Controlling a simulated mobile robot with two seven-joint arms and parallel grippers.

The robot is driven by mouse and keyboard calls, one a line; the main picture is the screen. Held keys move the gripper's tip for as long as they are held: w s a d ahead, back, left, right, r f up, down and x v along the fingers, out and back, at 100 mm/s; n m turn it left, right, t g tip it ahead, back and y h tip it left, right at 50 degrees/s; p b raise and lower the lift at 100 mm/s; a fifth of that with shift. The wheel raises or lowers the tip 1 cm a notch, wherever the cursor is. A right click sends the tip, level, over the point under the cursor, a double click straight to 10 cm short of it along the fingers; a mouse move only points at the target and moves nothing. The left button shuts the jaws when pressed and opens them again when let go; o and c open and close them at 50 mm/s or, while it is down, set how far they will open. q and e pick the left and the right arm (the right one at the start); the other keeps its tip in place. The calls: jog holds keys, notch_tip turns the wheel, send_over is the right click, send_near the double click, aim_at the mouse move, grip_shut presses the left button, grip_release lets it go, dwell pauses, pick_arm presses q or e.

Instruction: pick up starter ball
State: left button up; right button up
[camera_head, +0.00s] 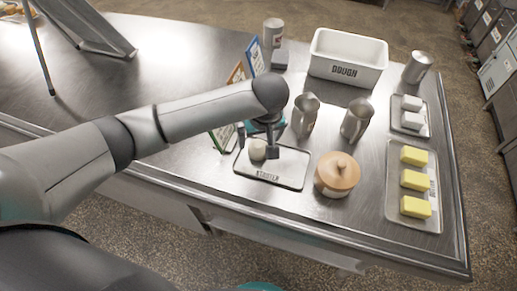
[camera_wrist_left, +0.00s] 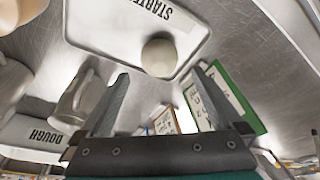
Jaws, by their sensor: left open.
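The starter ball (camera_head: 257,149) is a pale round dough ball. It sits on the left part of the metal tray labelled STARTER (camera_head: 285,178). My left gripper (camera_head: 258,145) is open and empty at the ball, its fingers pointing down. In the left wrist view the ball (camera_wrist_left: 159,57) appears centred between the two fingertips (camera_wrist_left: 161,74) and slightly beyond them. Contact between fingers and ball cannot be told. My right gripper is not in view.
A lidded tan pot (camera_head: 338,172) stands right of the tray. Metal jugs (camera_head: 305,114) (camera_head: 357,119) stand behind it, with a white DOUGH bin (camera_head: 347,57) farther back. Upright cards (camera_head: 223,137) stand close left of the tray. A butter tray (camera_head: 432,160) lies at the right.

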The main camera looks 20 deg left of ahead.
pick_arm(q)
jog(key=x, duration=0.5)
jog(key=shift+s+d+f, duration=0.1)
jog(key=c, duration=1.4)
jog(key=shift+o, duration=0.2)
notch_tip(320, 180, up, 20)
jog(key=p, duration=0.1)
